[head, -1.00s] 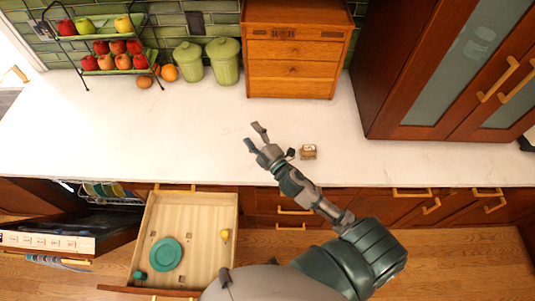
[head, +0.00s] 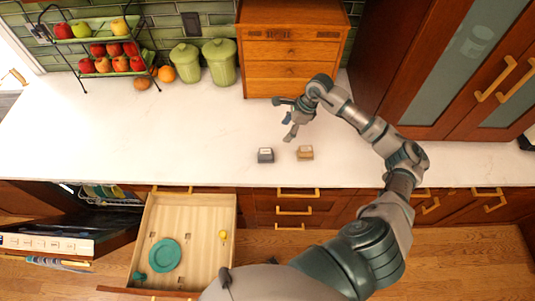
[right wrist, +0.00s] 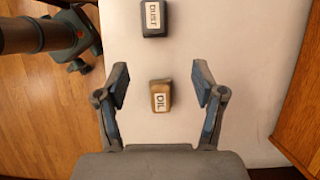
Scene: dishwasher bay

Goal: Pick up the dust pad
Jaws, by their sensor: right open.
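The dust pad (head: 265,156) is a small dark grey block with a white label, lying on the white counter near its front edge. In the right wrist view the dust pad (right wrist: 154,18) is at the top, its label reading DUST. A tan block labelled DIL (right wrist: 160,96) lies beside it; in the head view the tan block (head: 305,153) is to its right. My right gripper (head: 287,118) is open and empty above the counter, behind the blocks. In the right wrist view its fingers (right wrist: 161,85) appear on either side of the tan block, without visible contact. My left gripper is not in view.
A wooden drawer chest (head: 293,60) stands behind my right gripper. Green canisters (head: 220,64) and a fruit rack (head: 98,48) stand at the back left. An open drawer (head: 190,248) holds a teal plate (head: 165,256). The left counter surface is clear.

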